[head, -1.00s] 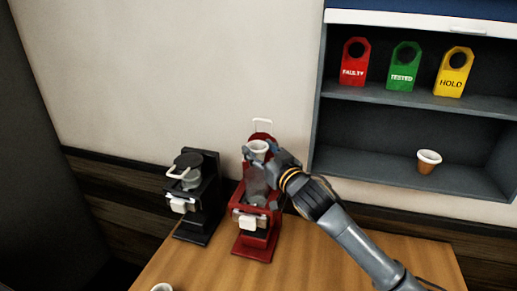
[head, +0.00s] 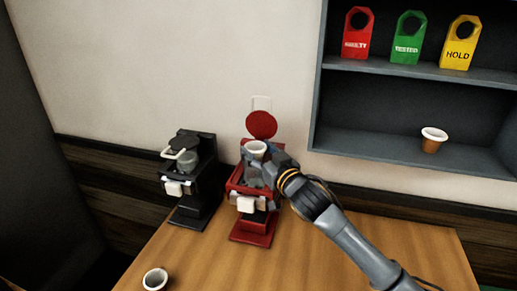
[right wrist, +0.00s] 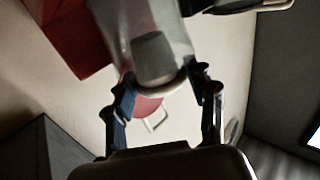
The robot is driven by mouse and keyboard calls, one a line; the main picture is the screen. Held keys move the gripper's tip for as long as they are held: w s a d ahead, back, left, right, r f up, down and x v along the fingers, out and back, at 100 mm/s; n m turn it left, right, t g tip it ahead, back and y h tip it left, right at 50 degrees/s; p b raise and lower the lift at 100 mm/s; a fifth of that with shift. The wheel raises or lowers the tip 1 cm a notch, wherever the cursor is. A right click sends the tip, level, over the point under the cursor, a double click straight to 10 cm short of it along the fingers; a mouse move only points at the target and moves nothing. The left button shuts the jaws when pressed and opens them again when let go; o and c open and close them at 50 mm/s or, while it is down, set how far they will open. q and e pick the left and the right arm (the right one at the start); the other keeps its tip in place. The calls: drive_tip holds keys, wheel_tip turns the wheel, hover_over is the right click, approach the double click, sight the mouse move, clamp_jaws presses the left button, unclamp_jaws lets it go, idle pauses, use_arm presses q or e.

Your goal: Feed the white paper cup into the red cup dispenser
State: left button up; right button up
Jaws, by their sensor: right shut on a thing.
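The white paper cup (head: 255,147) is upright at the top of the red cup dispenser (head: 252,238), in front of its raised round red lid (head: 261,124). My right gripper (head: 259,152) is shut on the cup from the right. The cup's lower part is hidden by the gripper and the dispenser top, so I cannot tell how far in it sits. In the right wrist view, the fingers of my right gripper (right wrist: 164,97) stand on both sides of a pale rounded shape. My left gripper is not in view.
A black machine (head: 190,195) stands just left of the red one. Another white cup (head: 154,280) is on the table (head: 195,262) at the front. The table's right part is clear.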

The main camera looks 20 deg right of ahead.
drive_tip(key=shift+f, duration=0.4)
drive_tip(key=o, duration=0.8)
drive_tip(key=s, duration=0.4)
drive_tip(key=s+d, duration=0.1)
drive_tip(key=s, duration=0.3)
drive_tip(key=s+d, duration=0.1)
drive_tip(key=s, duration=0.3)
drive_tip(key=shift+d, duration=0.15)
